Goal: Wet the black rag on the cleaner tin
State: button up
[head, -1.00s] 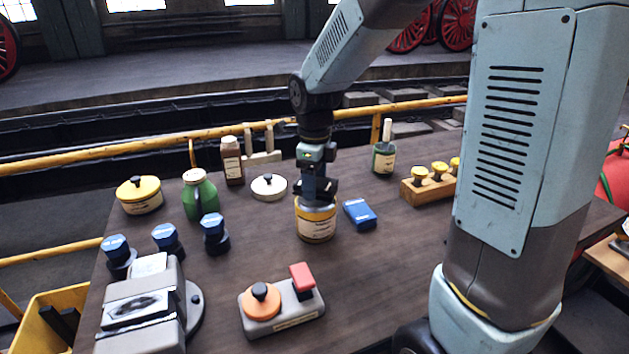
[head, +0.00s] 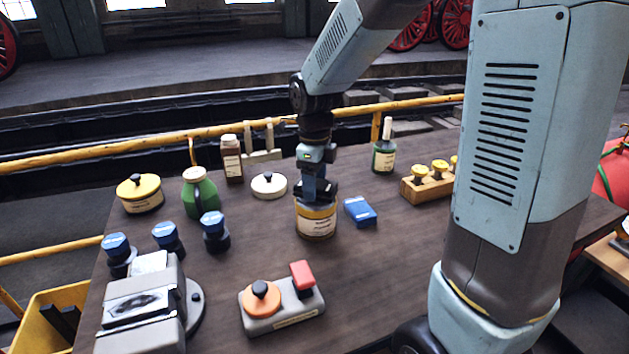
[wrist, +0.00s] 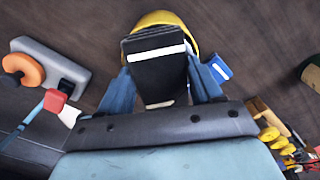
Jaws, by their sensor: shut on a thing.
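The cleaner tin (head: 316,222) stands upright on the table, with a yellow band and a pale label. My gripper (head: 317,192) points down directly over its top. In the wrist view my gripper (wrist: 160,85) is shut on the black rag (wrist: 158,72), a dark block-like piece with a white strip across it. The yellow rim of the tin (wrist: 160,19) shows behind the rag. The rag is at the tin's mouth; the exact contact is hidden by the fingers and the rag.
A blue box (head: 360,211) lies close right of the tin. A white lidded dish (head: 269,186) and a green bottle (head: 201,195) stand left. A grey base with orange and red knobs (head: 285,313) is in front. A wooden rack (head: 427,189) stands right.

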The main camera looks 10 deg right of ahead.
jog(key=shift+f, duration=0.35)
dwell(0.4)
dwell(0.5)
jog(key=shift+r, duration=3.55)
